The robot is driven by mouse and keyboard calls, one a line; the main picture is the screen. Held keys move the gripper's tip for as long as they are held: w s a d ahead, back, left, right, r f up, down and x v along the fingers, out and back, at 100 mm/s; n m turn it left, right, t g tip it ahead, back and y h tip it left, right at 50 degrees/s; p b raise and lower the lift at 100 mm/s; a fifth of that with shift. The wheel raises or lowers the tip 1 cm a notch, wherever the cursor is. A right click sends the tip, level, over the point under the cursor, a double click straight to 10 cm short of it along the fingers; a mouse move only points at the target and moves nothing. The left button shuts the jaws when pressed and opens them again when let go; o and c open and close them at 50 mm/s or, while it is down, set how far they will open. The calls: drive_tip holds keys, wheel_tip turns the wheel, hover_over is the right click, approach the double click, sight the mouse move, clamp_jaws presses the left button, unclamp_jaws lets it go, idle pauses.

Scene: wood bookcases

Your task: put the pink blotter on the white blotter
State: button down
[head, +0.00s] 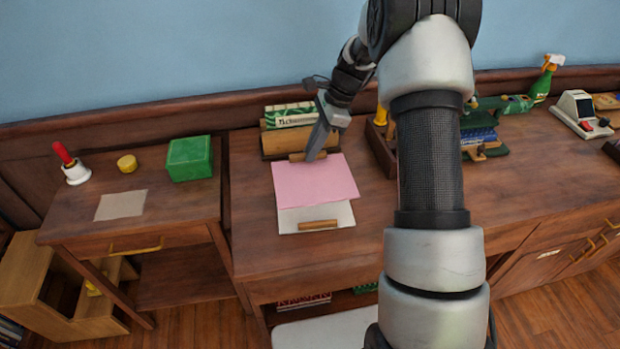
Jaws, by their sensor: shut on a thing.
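The pink blotter (314,185) is a flat pink sheet with a wooden bar along its far edge. It covers the far part of the white blotter (341,214), whose near strip and near wooden bar (318,225) show on the desk. My gripper (314,156) points down at the far edge of the pink blotter and is shut on it by its wooden bar. I cannot tell whether the pink blotter lies flat on the white one or hangs slightly above it. The far part of the white blotter is hidden.
A wooden letter holder (287,134) with green and white papers stands just behind the blotters. A wooden organiser (381,146) is close on the right, partly behind my arm. A green box (190,158) and a bell (72,167) stand on the left table. The desk in front is clear.

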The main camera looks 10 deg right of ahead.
sight(316, 160)
drive_tip(key=shift+f, duration=3.1)
drive_tip(key=shift+f+b, duration=0.15)
drive_tip(key=shift+b, duration=0.15)
drive_tip(key=shift+f, duration=0.1)
drive_tip(key=c, duration=1.8)
unclamp_jaws()
